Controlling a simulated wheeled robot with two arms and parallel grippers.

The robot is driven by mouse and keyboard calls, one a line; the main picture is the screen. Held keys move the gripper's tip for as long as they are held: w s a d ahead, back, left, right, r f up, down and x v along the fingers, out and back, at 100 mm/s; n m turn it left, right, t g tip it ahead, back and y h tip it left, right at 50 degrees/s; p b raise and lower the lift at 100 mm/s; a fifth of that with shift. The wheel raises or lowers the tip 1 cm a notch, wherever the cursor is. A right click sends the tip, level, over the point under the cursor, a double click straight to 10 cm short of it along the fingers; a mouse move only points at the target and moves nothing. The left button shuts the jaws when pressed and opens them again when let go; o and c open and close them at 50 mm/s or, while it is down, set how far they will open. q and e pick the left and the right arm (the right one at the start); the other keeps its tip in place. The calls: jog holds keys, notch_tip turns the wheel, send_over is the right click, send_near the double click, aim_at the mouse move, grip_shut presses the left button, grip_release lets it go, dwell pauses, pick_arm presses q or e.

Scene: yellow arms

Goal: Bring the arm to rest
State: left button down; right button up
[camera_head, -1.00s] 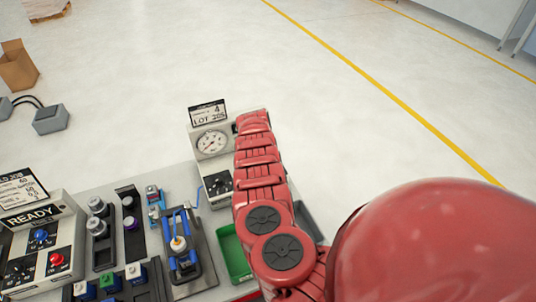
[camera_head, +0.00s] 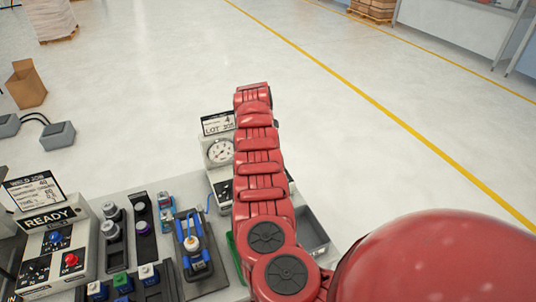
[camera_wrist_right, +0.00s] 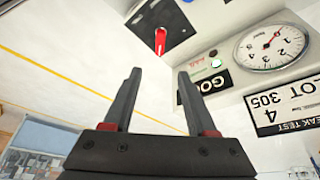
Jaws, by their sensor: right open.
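My right arm (camera_head: 262,190) is red and reaches from the lower right up past the test box (camera_head: 222,155) with a dial gauge. Its far end hides the gripper in the head view. In the right wrist view my right gripper (camera_wrist_right: 155,90) is open, with two dark fingers apart and nothing between them. The gauge box face (camera_wrist_right: 262,75) fills the upper right of that view, with a lit green lamp and a GO label. A red lever (camera_wrist_right: 160,41) shows above the fingers. My left gripper is not in view.
The bench holds a READY control box (camera_head: 55,245), a blue fixture (camera_head: 194,255) with a white-topped part, racks of small parts and a grey bin (camera_head: 312,235) right of my arm. A cardboard box (camera_head: 26,84) stands on the floor. Open floor lies beyond the bench.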

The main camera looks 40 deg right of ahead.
jog(key=shift+s+a+r, duration=0.15)
jog(key=shift+a+r, duration=0.05)
jog(key=shift+r, duration=0.35)
jog(key=shift+f, duration=0.1)
